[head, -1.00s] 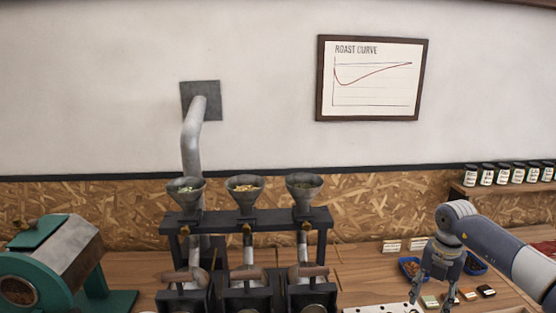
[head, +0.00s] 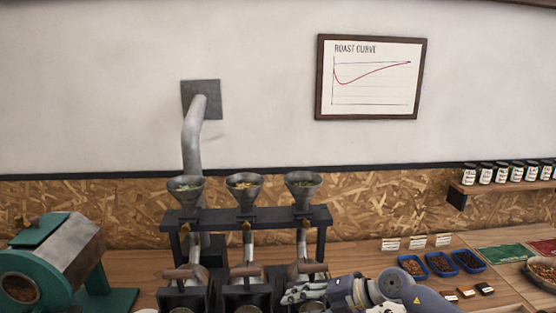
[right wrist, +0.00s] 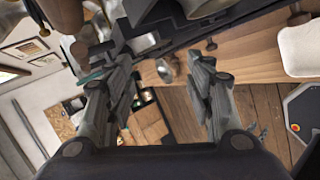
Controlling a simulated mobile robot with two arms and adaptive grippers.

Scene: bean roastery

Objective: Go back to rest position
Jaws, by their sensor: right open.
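My right gripper (head: 306,292) is in front of the right end of the roaster stand in the head view, low in the picture. In the right wrist view my right gripper (right wrist: 160,95) has its two fingers spread wide with nothing between them. Past the fingers that view shows the bench edge and the wooden floor. My left gripper is not in view.
The sample roaster (head: 245,218) with three funnels stands mid-bench. A green machine (head: 60,262) is at left. Blue trays of beans (head: 440,264) and small blocks (head: 467,293) lie at right. Labelled jars (head: 500,173) stand on a shelf.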

